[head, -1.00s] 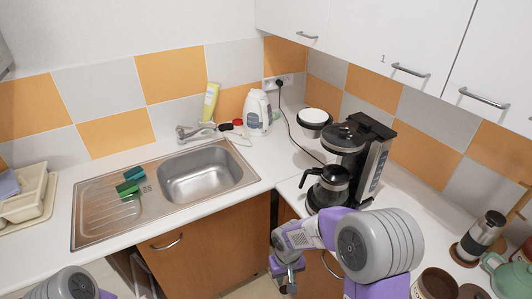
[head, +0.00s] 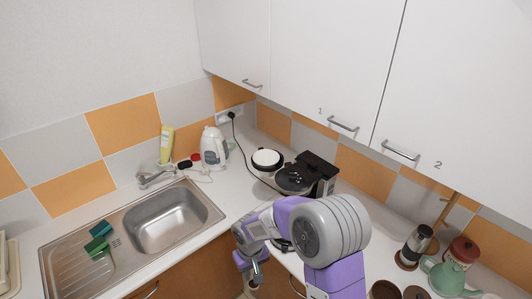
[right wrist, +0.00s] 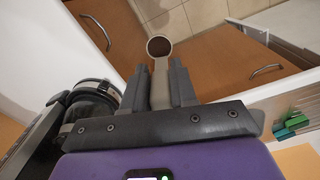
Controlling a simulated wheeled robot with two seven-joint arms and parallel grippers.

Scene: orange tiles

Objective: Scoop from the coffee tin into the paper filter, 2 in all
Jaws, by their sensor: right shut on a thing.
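My right gripper (right wrist: 158,85) is shut on the light handle of a scoop (right wrist: 160,72) in the right wrist view. The scoop's round bowl shows dark brown inside; I cannot tell how full it is. In the head view my right gripper (head: 253,270) hangs low in front of the counter, and the scoop is hard to make out. A round white-topped, dark-rimmed holder (head: 267,157), seemingly with the paper filter, stands behind the coffee maker (head: 320,170). A brown open-topped container (head: 383,290), possibly the coffee tin, is cut off at the bottom edge. My left gripper is out of view.
The sink (head: 170,218) is at left with a green sponge (head: 98,245). A white kettle (head: 214,147) stands at the back. A grinder (head: 416,243), a red-brown jar (head: 462,250) and a green teapot (head: 446,278) are at right. Wall cabinets hang above.

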